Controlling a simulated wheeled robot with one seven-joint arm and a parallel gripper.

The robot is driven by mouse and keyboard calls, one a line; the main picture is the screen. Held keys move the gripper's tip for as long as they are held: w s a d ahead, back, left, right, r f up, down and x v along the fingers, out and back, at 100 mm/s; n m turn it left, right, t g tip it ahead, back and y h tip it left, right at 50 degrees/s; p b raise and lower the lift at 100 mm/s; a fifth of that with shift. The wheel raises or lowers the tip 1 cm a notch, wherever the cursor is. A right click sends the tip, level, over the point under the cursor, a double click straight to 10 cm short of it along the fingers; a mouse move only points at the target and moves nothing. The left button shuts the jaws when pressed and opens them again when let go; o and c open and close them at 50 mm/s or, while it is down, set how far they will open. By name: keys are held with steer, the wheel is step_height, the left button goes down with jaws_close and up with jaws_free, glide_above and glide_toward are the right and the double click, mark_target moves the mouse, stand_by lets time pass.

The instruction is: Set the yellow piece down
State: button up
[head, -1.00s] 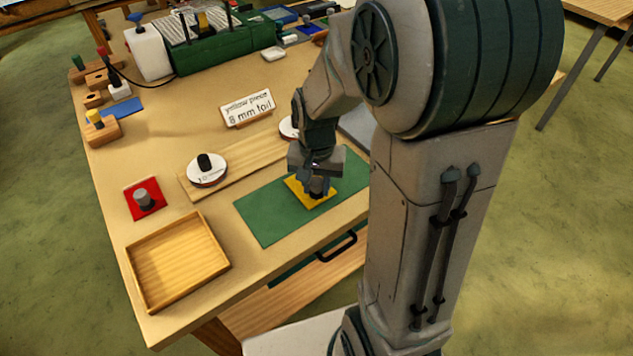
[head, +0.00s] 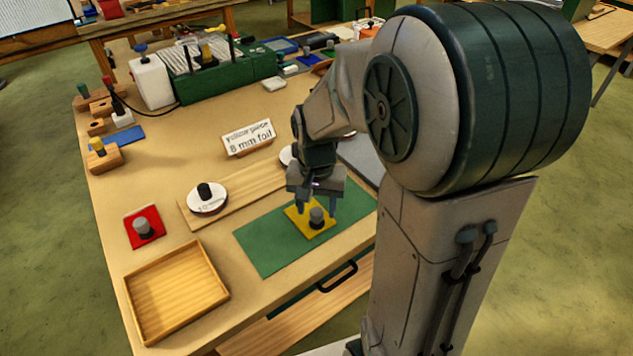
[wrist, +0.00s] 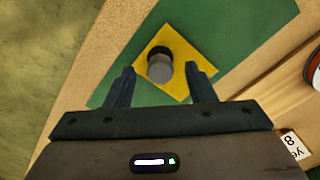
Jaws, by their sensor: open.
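The yellow piece (head: 299,222) is a flat square lying on the green mat (head: 262,246). A grey knob with a dark base (head: 316,217) stands upright on it. In the wrist view the yellow piece (wrist: 197,58) lies flat on the green mat (wrist: 245,22), with the grey knob (wrist: 160,70) near its middle.
A red square with a grey knob (head: 144,228) and an empty wooden tray (head: 222,293) lie to the left. A white disc with a black knob (head: 206,200) sits on a wooden strip behind the mat. A sign reading "yellow piece 8 mm foil" (head: 248,138) stands farther back.

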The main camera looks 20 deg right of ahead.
step_height(320, 180, up, 8)
steer(key=s+n+t, duration=0.3)
steer(key=s+n, duration=0.2)
steer(key=s, duration=0.6)
steer(key=shift+s+a, duration=0.2)
steer(key=shift+a, duration=0.25)
stand_by(0.6)
